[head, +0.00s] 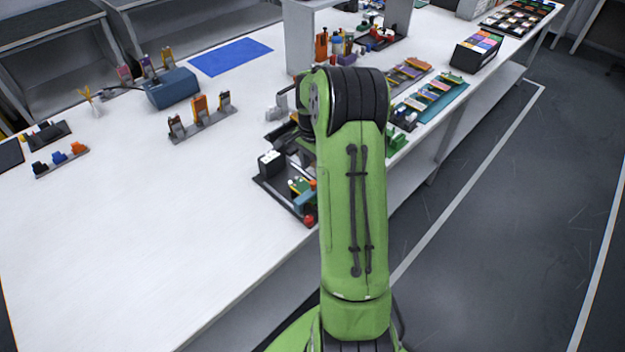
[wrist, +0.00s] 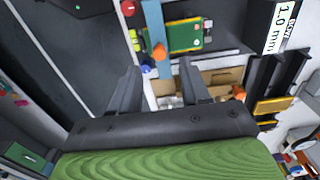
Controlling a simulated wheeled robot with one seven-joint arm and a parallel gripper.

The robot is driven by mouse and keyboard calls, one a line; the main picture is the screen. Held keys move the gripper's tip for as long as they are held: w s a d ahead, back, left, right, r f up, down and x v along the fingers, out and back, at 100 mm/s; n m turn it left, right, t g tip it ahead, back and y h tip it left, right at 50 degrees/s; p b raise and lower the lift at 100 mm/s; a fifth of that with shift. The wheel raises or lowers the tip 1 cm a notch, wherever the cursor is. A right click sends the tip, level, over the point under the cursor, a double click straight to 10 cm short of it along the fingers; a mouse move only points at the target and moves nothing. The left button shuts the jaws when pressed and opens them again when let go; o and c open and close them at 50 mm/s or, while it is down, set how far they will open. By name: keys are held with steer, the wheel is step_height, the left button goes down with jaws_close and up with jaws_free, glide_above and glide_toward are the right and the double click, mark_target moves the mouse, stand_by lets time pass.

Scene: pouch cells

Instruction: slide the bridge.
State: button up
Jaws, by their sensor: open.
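In the head view the blue bar (head: 303,200) is in the fixture (head: 270,187) at the table edge; my arm hides the gripper.
A block labelled 1.0 mm (wrist: 281,25) stands at the upper right of the wrist view. In the head view a blue box (head: 172,88), a rack of clips (head: 205,122) and a teal tray (head: 440,100) share the white table (head: 190,220). Its left front is clear.

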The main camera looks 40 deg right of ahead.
mark_target(313, 181)
step_height(313, 181, down, 5)
steer(key=shift+r, duration=0.1)
steer(key=shift+c, duration=0.4)
jaws_close()
